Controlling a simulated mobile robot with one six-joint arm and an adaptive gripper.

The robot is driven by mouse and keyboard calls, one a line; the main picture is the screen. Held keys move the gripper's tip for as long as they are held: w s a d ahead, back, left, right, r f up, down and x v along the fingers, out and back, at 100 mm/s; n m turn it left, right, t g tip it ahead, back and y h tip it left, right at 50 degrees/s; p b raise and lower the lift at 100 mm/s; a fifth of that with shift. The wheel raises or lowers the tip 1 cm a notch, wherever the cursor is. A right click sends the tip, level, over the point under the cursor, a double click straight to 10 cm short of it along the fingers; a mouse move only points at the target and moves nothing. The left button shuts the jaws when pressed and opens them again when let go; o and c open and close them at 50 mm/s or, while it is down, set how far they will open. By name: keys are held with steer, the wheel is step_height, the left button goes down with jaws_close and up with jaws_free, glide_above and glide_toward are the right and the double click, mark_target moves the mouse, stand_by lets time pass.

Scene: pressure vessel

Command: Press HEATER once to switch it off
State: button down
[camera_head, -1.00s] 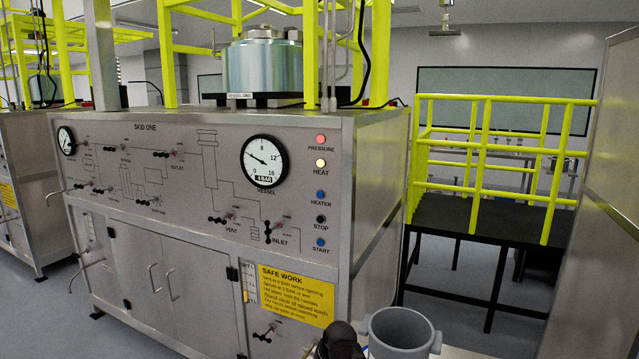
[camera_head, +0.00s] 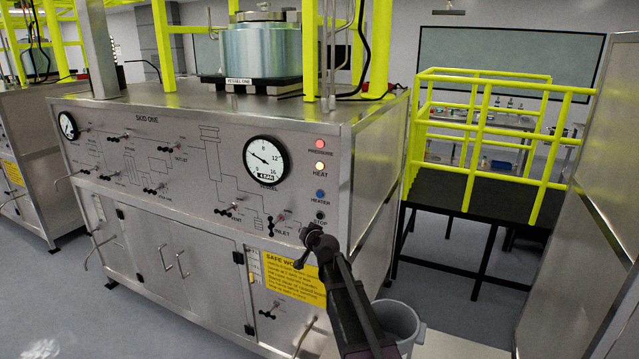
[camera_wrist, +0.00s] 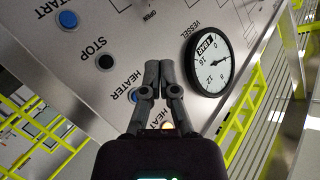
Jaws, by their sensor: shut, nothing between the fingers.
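The blue HEATER button (camera_head: 320,194) sits on the right side of the skid's steel front panel, above the black STOP button (camera_head: 320,216). In the wrist view the HEATER button (camera_wrist: 133,97) shows just left of my fingers, partly covered by them. My gripper (camera_wrist: 159,62) is shut and empty, its fingertips in front of the panel between the HEATER label and the gauge. Contact with the panel cannot be told. In the head view my gripper (camera_head: 309,238) is below STOP, and my arm hides START. The blue START button (camera_wrist: 68,20) shows in the wrist view.
The HEAT lamp (camera_head: 320,166) glows pale yellow and the PRESSURE lamp (camera_head: 320,144) is red. The vessel gauge (camera_head: 266,160) and the INLET valve handle (camera_head: 271,226) are left of the buttons. A grey bin (camera_head: 401,320) stands at lower right. Yellow railings (camera_head: 480,130) stand beyond.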

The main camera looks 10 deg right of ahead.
mark_target(316, 195)
steer(key=w+d+r+m+t+h+p, duration=0.1)
steer(key=w+r+p, duration=0.1)
steer(key=r, duration=0.3)
steer(key=shift+w+d+r+m+t, duration=0.3)
steer(key=shift+w+r, duration=0.05)
steer(key=shift+w, duration=0.3)
steer(key=shift+w, duration=0.15)
steer(key=shift+w+d, duration=0.85)
steer(key=shift+w, duration=0.3)
steer(key=shift+w+d, duration=0.85)
steer(key=shift+w, duration=0.25)
steer(key=shift+w+d, duration=0.85)
steer(key=shift+w, duration=0.3)
steer(key=shift+w+d, duration=0.15)
steer(key=shift+w, duration=0.05)
steer(key=shift+w+d, duration=0.1)
steer(key=shift+w, duration=0.1)
steer(key=shift+w+d, duration=0.3)
steer(key=shift+w, duration=0.05)
steer(key=shift+s+a, duration=0.1)
steer(key=shift+s, duration=0.05)
stand_by(0.3)
steer(key=shift+s+a, duration=0.4)
steer(key=shift+s, duration=0.15)
